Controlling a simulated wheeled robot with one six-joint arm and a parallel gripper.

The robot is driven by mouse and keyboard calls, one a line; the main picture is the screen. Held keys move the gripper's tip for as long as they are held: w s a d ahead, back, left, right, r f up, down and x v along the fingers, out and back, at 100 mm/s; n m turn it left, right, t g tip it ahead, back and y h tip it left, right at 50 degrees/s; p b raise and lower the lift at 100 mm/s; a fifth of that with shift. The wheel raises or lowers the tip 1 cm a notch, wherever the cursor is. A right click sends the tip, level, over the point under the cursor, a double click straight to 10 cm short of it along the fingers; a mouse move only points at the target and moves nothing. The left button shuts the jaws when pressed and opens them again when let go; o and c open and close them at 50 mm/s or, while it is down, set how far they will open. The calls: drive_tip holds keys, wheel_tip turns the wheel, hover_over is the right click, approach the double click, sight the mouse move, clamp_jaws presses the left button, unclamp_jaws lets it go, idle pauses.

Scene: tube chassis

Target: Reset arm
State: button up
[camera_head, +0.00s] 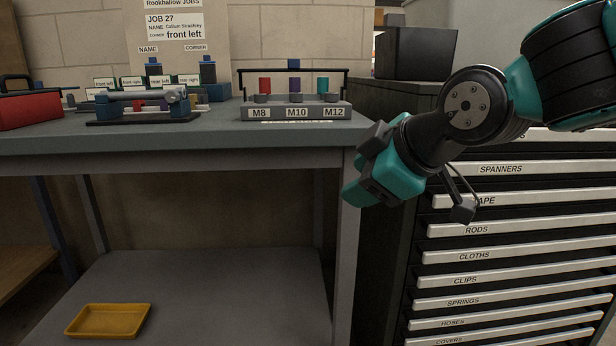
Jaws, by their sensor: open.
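My arm reaches in from the upper right in teal and black. My gripper (382,172) is at its end, in front of the workbench's right front corner and the drawer cabinet's left side. It appears empty, held clear of the bench top. Its fingers are seen at an angle and partly hidden by the wrist. A small dark block on thin bars hangs beside the wrist, in front of the drawers.
The workbench (190,140) holds a grey M8/M10/M12 rack (297,112), a tube fixture (140,106) and a red toolbox (28,110). A yellow tray (108,321) lies on the lower shelf. The labelled drawer cabinet (510,255) fills the right, with a dark box (415,53) behind.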

drive_tip(key=s+d+f+m+g+h+p, duration=0.1)
drive_tip(key=s+d+f+m+g, duration=0.15)
drive_tip(key=s, duration=0.45)
drive_tip(key=s+d+f+m+g, duration=0.2)
drive_tip(key=s+f+m+g, duration=0.1)
drive_tip(key=s, duration=0.4)
drive_tip(key=s+d+f+m+g+h+p, duration=0.1)
drive_tip(key=s+d+f+m+g, duration=0.2)
drive_tip(key=s, duration=0.4)
wheel_tip(320, 180, up, 35)
drive_tip(key=p, duration=3.5)
drive_tip(key=shift+w+r+p, duration=0.2)
drive_tip(key=shift+w+p, duration=0.1)
drive_tip(key=shift+w, duration=0.05)
drive_tip(key=shift+a, duration=0.1)
